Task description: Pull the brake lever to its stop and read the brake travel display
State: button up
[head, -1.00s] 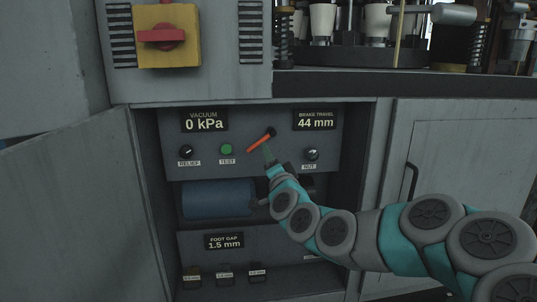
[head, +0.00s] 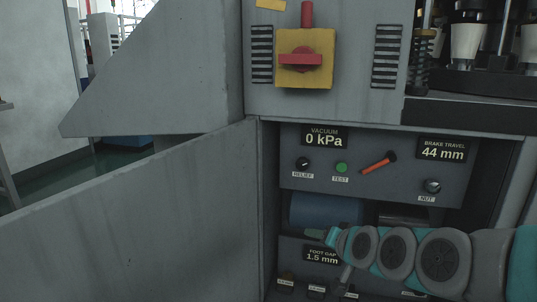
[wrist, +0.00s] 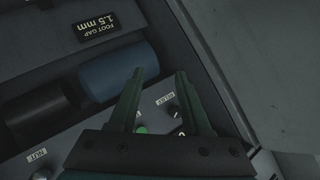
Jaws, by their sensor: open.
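The brake lever (head: 378,163) is a short orange handle on a dark pivot, slanting down to the left on the grey panel. The brake travel display (head: 443,149) at the panel's upper right reads 44 mm. My gripper (head: 318,234) is below and left of the lever, in front of the lower opening, apart from the lever. In the wrist view my gripper (wrist: 160,75) has its two green fingers spread with nothing held between them. The lever does not show in the wrist view.
The cabinet door (head: 140,225) stands open at left. The panel has a vacuum display (head: 323,138) reading 0 kPa, a relief knob (head: 303,164), a green test button (head: 341,168) and a nut knob (head: 432,186). A blue cylinder (wrist: 117,70) and foot gap display (wrist: 97,26) lie below.

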jog(key=s+d+f+n+g+h+p, duration=0.1)
jog(key=s+g, duration=0.5)
jog(key=s, duration=1.1)
jog(key=s+d+f+n+g+h+p, duration=0.1)
jog(key=s+f+n+g+h+p, duration=0.2)
jog(key=s, duration=1.5)
jog(key=g, duration=0.4)
jog(key=shift+s+d+p, duration=0.2)
jog(key=shift+d+p, duration=0.05)
jog(key=shift+p, duration=0.1)
